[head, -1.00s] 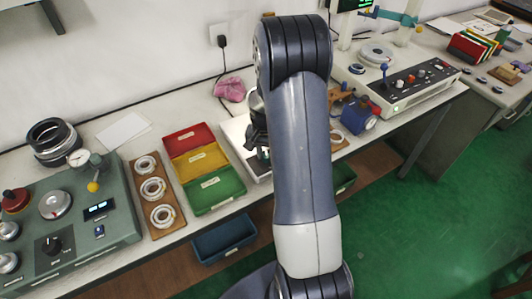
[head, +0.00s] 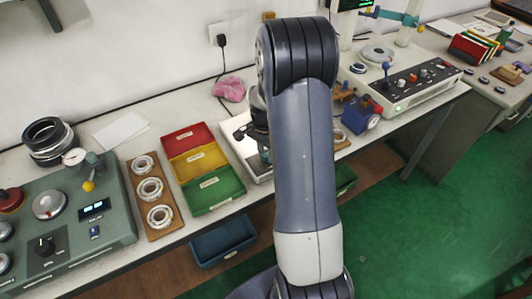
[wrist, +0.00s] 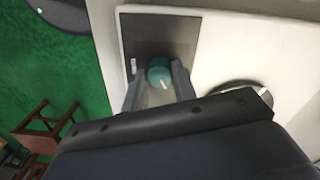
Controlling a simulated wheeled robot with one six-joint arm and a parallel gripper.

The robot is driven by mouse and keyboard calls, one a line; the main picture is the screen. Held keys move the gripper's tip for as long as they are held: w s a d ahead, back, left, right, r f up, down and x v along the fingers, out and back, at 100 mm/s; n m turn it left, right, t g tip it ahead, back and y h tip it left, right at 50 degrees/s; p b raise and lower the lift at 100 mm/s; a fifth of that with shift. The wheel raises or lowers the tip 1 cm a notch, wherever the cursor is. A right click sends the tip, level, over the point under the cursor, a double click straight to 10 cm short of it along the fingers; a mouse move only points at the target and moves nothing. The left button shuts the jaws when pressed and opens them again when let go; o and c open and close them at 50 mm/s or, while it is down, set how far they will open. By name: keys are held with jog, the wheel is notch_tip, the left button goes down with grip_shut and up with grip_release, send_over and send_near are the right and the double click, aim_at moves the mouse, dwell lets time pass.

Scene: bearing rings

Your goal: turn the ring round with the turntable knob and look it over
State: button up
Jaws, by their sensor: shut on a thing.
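A teal knob (wrist: 158,73) with a white pointer line sits on a dark grey plate of a white panel in the wrist view. My gripper (wrist: 156,88) has one finger on each side of it and is shut on it. A round dark-rimmed disc (wrist: 235,90), perhaps the turntable, lies to the right, partly covered by my gripper's body. I cannot make out a ring on it. In the head view the white unit (head: 238,132) shows beside my arm, which hides the knob and most of my gripper.
Red, yellow and green trays (head: 190,135) lie left of the unit. A wooden board (head: 137,183) with three pale rings is further left, beside a green gauge device (head: 75,240). A blue vise-like tool (head: 361,118) and a control console (head: 425,78) stand to the right.

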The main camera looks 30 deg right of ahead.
aim_at(265, 154)
dwell(0.4)
jog(key=o, duration=1)
jog(key=r, duration=1.1)
jog(key=shift+w+b, duration=0.2)
jog(key=shift+b, duration=0.1)
jog(key=shift+f, duration=0.2)
jog(key=f, duration=1)
jog(key=shift+s+f+p, duration=0.2)
jog(key=shift+p, duration=0.15)
jog(key=shift+f, duration=0.1)
jog(key=shift+n, duration=0.3)
